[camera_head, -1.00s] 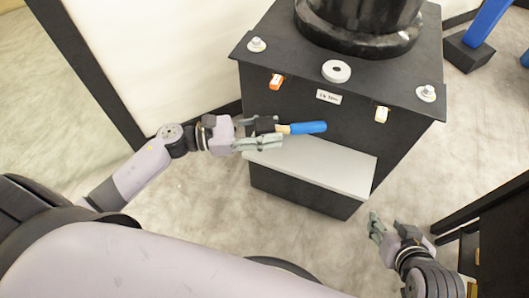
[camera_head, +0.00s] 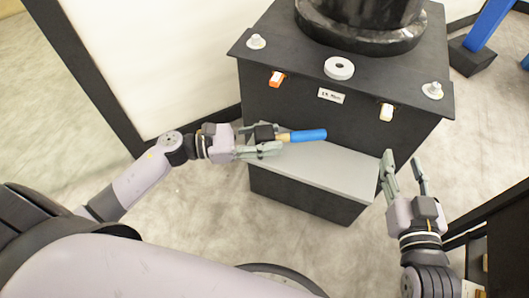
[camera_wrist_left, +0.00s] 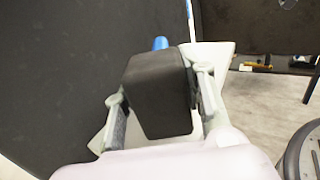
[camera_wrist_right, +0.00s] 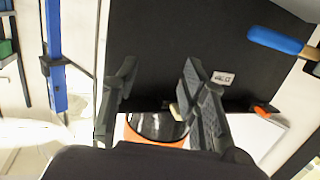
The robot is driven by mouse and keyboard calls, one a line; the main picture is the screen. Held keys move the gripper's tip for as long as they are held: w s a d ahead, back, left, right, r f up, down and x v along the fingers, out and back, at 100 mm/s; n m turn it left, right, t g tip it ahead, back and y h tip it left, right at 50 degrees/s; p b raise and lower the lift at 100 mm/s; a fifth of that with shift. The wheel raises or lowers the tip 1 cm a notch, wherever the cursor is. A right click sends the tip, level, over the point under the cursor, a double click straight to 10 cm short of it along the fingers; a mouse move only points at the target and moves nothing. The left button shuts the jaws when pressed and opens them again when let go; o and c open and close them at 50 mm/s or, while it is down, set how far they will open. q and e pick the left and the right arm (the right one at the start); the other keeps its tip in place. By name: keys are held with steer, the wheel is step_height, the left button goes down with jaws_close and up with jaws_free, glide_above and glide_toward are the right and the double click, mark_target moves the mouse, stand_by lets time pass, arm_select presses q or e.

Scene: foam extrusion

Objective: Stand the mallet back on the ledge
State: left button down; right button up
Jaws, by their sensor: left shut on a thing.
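The mallet has a black head (camera_head: 265,132), a short wooden neck and a blue grip (camera_head: 308,135). My left gripper (camera_head: 262,141) is shut on the head, its fingers on either side. The mallet lies level, grip pointing right, over the left part of the grey ledge (camera_head: 340,172). In the left wrist view the head (camera_wrist_left: 155,92) hides most of the handle. My right gripper (camera_head: 404,170) is open and empty by the ledge's right end. The blue grip also shows in the right wrist view (camera_wrist_right: 275,40), apart from the right fingers.
The ledge juts from a black cabinet (camera_head: 300,112) and its top looks bare. An orange-tipped tag (camera_head: 277,79) and a pale one (camera_head: 386,112) are on the cabinet front. A white ring (camera_head: 339,68) lies on top. A dark frame stands at the lower right.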

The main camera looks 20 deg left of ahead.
stand_by(0.4)
arm_select(q)
steer(key=shift+f+b, duration=0.35)
steer(key=shift+b, duration=0.05)
arm_select(e)
steer(key=r, duration=0.1)
steer(key=r+t, duration=0.2)
steer(key=r, duration=0.1)
steer(key=shift+w+a+y, duration=0.2)
steer(key=shift+a+y, duration=0.15)
steer(key=shift+y, duration=0.05)
arm_select(q)
steer(key=shift+f, duration=0.1)
arm_select(e)
steer(key=shift+r+t, duration=0.15)
steer(key=shift+t, duration=0.15)
